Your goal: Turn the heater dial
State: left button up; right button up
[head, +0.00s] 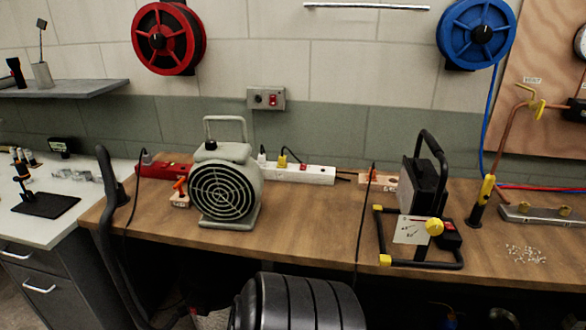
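The heater (223,187) is a grey-green fan heater with a round front grille and a carry handle on top. It stands upright on the wooden workbench, left of the middle in the head view. A small dark knob (211,145) sits on its top, at the front below the handle. It looks like the dial, but its markings are too small to read. Neither of my grippers is in view, and nothing touches the heater's top.
A black work light (424,180) with yellow knobs stands at right. A black hose (104,205) rises at left.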

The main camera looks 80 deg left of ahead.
aim_at(211, 145)
jog(key=u, duration=3.2)
